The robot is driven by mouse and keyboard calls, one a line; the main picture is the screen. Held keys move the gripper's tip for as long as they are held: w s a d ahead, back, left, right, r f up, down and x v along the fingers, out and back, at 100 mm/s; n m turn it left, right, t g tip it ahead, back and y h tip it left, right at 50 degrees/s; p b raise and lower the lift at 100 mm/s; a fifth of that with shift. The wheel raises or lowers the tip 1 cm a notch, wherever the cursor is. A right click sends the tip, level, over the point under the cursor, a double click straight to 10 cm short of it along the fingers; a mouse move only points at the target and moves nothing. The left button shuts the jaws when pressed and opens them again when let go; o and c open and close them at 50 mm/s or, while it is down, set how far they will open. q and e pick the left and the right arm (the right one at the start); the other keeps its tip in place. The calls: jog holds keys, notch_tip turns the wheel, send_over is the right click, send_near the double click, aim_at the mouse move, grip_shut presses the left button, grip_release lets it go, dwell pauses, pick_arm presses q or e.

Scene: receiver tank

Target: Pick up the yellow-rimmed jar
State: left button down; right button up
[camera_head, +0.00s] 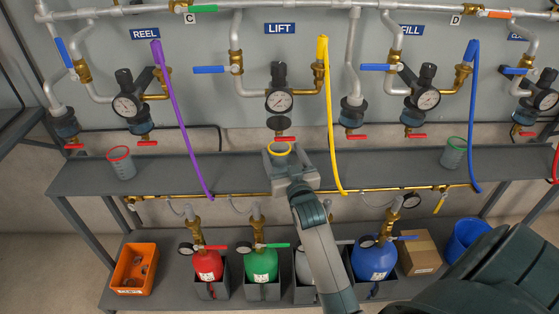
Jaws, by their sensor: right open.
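The yellow-rimmed jar (280,148) stands on the grey shelf below the LIFT sign; only its rim and upper part show, the rest hidden by my gripper. My right gripper (281,157) reaches up from the lower right to the jar. Its fingers are open, one on either side of the jar; I cannot tell whether they touch it. My left gripper is not in view.
A red-rimmed jar (121,162) stands on the shelf (380,168) at left, a green-rimmed jar (453,152) at right. A purple hose (180,120) and a yellow hose (328,115) hang near the gripper. Gauges and red-handled valves sit above.

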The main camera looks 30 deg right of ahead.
aim_at(277, 147)
jog(key=shift+a+b+x, duration=0.15)
jog(key=shift+x, duration=1.1)
jog(key=shift+a+b+x, duration=0.15)
jog(key=shift+x, duration=1.1)
jog(key=shift+w+f, duration=0.1)
jog(key=c, duration=1.2)
